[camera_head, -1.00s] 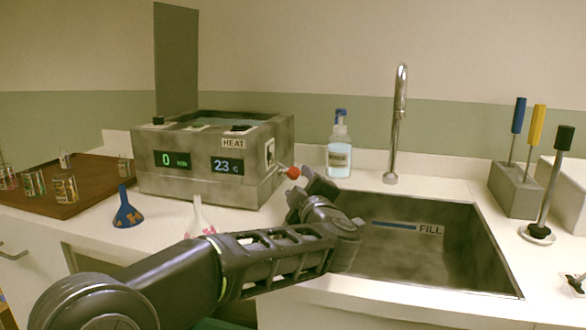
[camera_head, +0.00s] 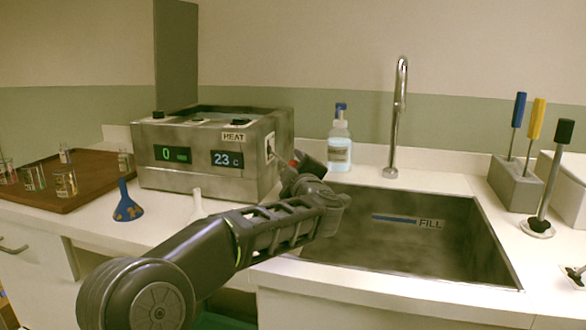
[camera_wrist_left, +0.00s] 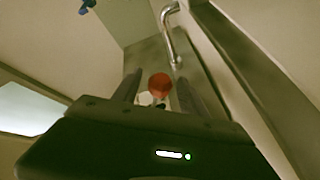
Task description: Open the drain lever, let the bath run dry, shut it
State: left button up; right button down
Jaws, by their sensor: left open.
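The metal bath (camera_head: 205,155) stands on the counter left of the sink. Its displays read 0 and 23 C. The drain lever, with a red knob (camera_head: 294,163), sticks out from its right side and is mostly hidden behind my left gripper (camera_head: 290,170) in the head view. In the left wrist view the red knob (camera_wrist_left: 159,86) lies between the two fingers of my left gripper (camera_wrist_left: 160,88). The fingers are open, with a gap on each side of the knob. My right gripper is not in view.
The sink (camera_head: 420,250), marked FILL, lies to the right, with a tall tap (camera_head: 397,120) behind it. A blue funnel (camera_head: 127,205) and a wooden tray (camera_head: 95,190) of glasses stand left.

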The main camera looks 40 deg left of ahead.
pick_arm(q)
jog(key=shift+c, duration=0.2)
grip_shut()
dwell(0.4)
dwell(0.8)
